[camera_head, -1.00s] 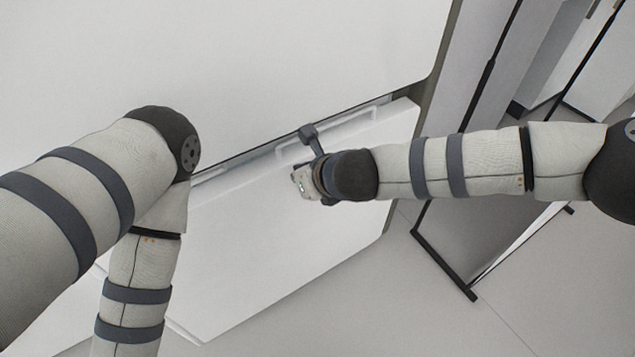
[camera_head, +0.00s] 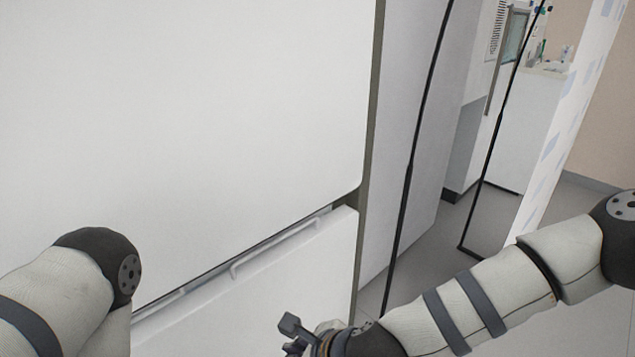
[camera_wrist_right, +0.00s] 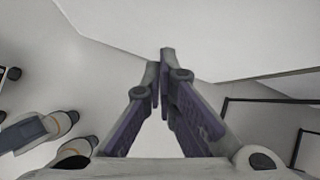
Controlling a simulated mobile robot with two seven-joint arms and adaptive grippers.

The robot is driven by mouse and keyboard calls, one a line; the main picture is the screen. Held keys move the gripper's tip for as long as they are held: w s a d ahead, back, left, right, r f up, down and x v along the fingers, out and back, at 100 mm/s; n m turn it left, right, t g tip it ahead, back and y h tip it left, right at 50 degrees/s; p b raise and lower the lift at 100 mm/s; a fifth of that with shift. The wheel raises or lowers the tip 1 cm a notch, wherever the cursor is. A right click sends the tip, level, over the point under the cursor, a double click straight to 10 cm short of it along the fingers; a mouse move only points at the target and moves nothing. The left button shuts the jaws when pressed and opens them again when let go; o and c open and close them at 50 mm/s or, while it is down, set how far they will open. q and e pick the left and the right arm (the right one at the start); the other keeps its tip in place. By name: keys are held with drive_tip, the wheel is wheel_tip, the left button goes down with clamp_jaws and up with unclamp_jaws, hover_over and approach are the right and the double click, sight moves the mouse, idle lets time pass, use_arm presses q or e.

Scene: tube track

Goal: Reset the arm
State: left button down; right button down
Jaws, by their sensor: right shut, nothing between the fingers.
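My right arm comes in from the right in the head view, and its wrist end (camera_head: 318,340) is at the bottom edge, in front of the white lower drawer front. The fingers of my right gripper (camera_wrist_right: 160,75) show in the right wrist view, with their tips together and nothing between them. My left arm (camera_head: 80,290) shows at the lower left of the head view. Its gripper is out of the picture.
A large white cabinet front (camera_head: 180,110) fills the left and middle. Below it is a white drawer front with a pale handle (camera_head: 275,250). A dark-edged glass panel (camera_head: 500,110) stands at the right, with grey floor (camera_head: 430,265) between.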

drive_tip(key=s+d+f+n+g+h, duration=0.1)
drive_tip(key=s+d+f+n+g, duration=0.1)
drive_tip(key=s+d+f+n, duration=0.35)
drive_tip(key=s+d+f+n+g+h, duration=0.1)
drive_tip(key=s+d+f+n, duration=0.15)
drive_tip(key=s, duration=0.55)
use_arm(q)
drive_tip(key=shift+w+r+t+p, duration=0.5)
drive_tip(key=shift+w+r+p, duration=0.25)
drive_tip(key=shift+w+r, duration=0.35)
use_arm(e)
drive_tip(key=s+d+n+g+h, duration=0.3)
drive_tip(key=s+d+n, duration=1.1)
drive_tip(key=s+d, duration=0.5)
drive_tip(key=shift+s+f+g+h, duration=0.25)
drive_tip(key=shift+s+g+h, duration=0.15)
drive_tip(key=shift+g, duration=0.3)
